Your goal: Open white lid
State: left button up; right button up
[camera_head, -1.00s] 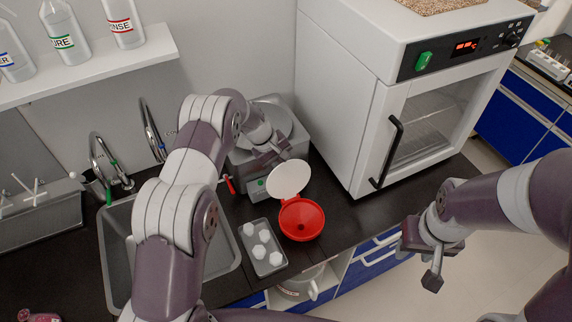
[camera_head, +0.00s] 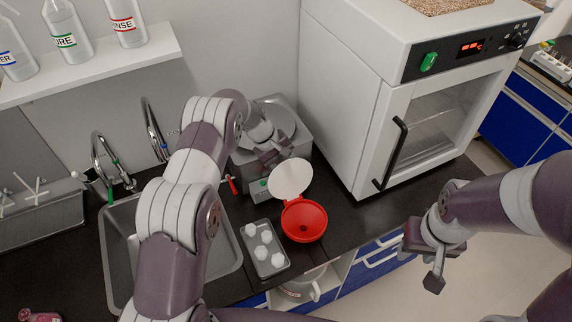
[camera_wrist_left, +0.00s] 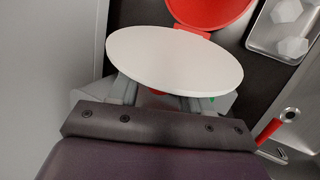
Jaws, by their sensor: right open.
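The white lid (camera_head: 290,179) stands raised on its hinge at the back of the red funnel-shaped container (camera_head: 304,220), whose mouth is uncovered. In the left wrist view the lid (camera_wrist_left: 175,60) lies across the front of my left gripper (camera_wrist_left: 162,98) and hides its fingertips. The two fingers show apart below the lid; I cannot tell whether they touch it. In the head view my left gripper (camera_head: 276,157) is behind the lid, over the grey device. My right gripper (camera_head: 434,265) is open and empty, out past the counter's front edge.
A metal tray (camera_head: 263,268) with several white pieces lies left of the red container. The sink (camera_head: 115,262) is further left. A grey device (camera_head: 300,148) stands behind, and a large white oven (camera_head: 345,100) stands at the right.

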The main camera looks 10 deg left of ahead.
pick_arm(q)
jog(key=shift+r, duration=0.1)
jog(key=shift+a+r+b, duration=0.2)
jog(key=shift+r+b, duration=0.1)
jog(key=shift+r, duration=0.05)
jog(key=p+v, duration=0.4)
jog(key=v, duration=0.7)
jog(key=shift+r, duration=0.35)
jog(key=shift+a, duration=0.15)
